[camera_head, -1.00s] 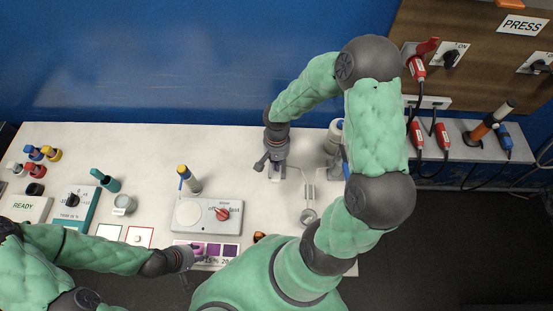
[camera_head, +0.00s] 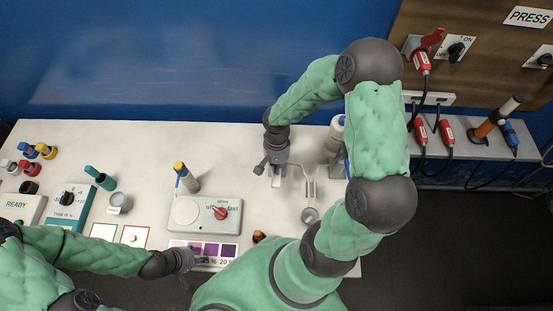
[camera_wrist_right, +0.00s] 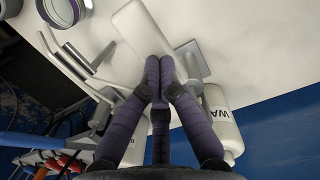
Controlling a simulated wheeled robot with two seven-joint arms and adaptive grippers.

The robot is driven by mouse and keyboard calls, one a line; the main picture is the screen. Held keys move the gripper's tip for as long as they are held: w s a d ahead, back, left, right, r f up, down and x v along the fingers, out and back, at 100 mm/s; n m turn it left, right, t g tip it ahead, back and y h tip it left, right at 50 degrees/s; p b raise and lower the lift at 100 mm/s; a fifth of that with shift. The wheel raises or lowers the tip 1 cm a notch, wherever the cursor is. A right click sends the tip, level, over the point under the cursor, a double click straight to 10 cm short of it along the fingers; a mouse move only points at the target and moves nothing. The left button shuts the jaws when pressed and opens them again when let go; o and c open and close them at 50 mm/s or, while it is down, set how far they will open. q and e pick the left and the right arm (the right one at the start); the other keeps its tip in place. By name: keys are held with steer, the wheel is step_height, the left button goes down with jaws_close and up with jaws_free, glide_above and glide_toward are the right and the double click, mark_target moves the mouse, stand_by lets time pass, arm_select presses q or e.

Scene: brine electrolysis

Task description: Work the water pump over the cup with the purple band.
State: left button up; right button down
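The cup with the purple band (camera_wrist_right: 62,10) is at the top left of the right wrist view, apart from my fingers. In the head view a small round cup (camera_head: 309,215) stands right of my right gripper (camera_head: 276,168). In the right wrist view my right gripper (camera_wrist_right: 160,62) has its fingertips together, over or against a white flat piece (camera_wrist_right: 135,25), perhaps the pump lever; contact is unclear. My left gripper (camera_head: 188,262) is low in the head view, fingers unclear.
A stirrer box with a red knob (camera_head: 220,213) and a strip of purple colour patches (camera_head: 212,250) lie left of the right gripper. Colour-capped bottles (camera_head: 45,151) stand at far left. Red plugs (camera_head: 421,62) and cables hang at right.

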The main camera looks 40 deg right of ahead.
arm_select(q)
step_height(320, 180, down, 2)
steer(key=shift+f+b, duration=0.15)
steer(key=shift+b, duration=0.65)
arm_select(e)
step_height(320, 180, down, 2)
steer(key=shift+s+a+f, duration=0.1)
steer(key=shift+s+f, duration=0.05)
arm_select(q)
step_height(320, 180, up, 4)
steer(key=p, duration=0.4)
steer(key=shift+r, duration=0.2)
arm_select(e)
steer(key=r, duration=0.6)
steer(key=shift+w+d, duration=0.25)
steer(key=shift+w, duration=0.05)
arm_select(q)
steer(key=shift+f, duration=0.1)
